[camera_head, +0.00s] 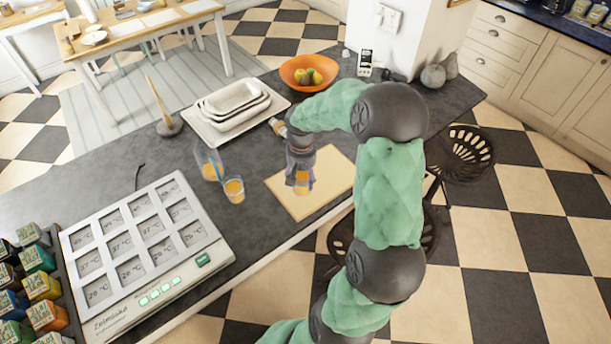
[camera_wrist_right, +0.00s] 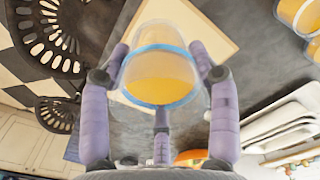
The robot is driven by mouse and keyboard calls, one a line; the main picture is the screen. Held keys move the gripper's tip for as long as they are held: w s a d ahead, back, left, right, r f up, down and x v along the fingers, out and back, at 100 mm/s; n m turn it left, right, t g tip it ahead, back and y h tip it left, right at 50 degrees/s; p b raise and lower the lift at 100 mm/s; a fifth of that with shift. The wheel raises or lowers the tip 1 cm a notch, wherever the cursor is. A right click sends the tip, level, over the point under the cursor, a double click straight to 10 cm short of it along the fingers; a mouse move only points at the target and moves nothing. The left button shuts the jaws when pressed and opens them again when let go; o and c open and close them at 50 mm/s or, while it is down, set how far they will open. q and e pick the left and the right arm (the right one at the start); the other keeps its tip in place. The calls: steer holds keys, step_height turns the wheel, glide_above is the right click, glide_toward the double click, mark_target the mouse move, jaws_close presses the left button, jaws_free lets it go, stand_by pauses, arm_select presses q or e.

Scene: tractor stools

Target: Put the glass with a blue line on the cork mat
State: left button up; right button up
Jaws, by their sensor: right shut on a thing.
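The glass with a blue line (camera_wrist_right: 160,72) holds orange juice, and its blue band shows clearly in the wrist view. My right gripper (camera_wrist_right: 162,95) is shut on it, with fingers on both sides. In the head view the gripper (camera_head: 300,166) and the held glass (camera_head: 302,180) appear over the pale cork mat (camera_head: 318,203). I cannot tell whether the glass touches the mat. The mat (camera_wrist_right: 208,32) also shows behind the glass in the wrist view. My left gripper is not in view.
A second juice glass (camera_head: 234,190) and a taller juice vessel (camera_head: 208,166) stand left of the mat. White stacked trays (camera_head: 237,110) and an orange fruit bowl (camera_head: 309,72) lie behind. A large white panel device (camera_head: 140,255) fills the left front. Dark stools stand beside the counter.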

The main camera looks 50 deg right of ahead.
steer(key=w+d+f, duration=0.3)
steer(key=d+f, duration=0.2)
steer(key=w+d+f, duration=0.2)
steer(key=f, duration=0.1)
steer(key=shift+w+d, duration=0.3)
steer(key=shift+w, duration=0.05)
steer(key=shift+f, duration=1.5)
steer(key=shift+f, duration=0.1)
steer(key=o, duration=1.3)
steer(key=shift+f, duration=0.1)
step_height(320, 180, up, 12)
steer(key=shift+r, duration=0.2)
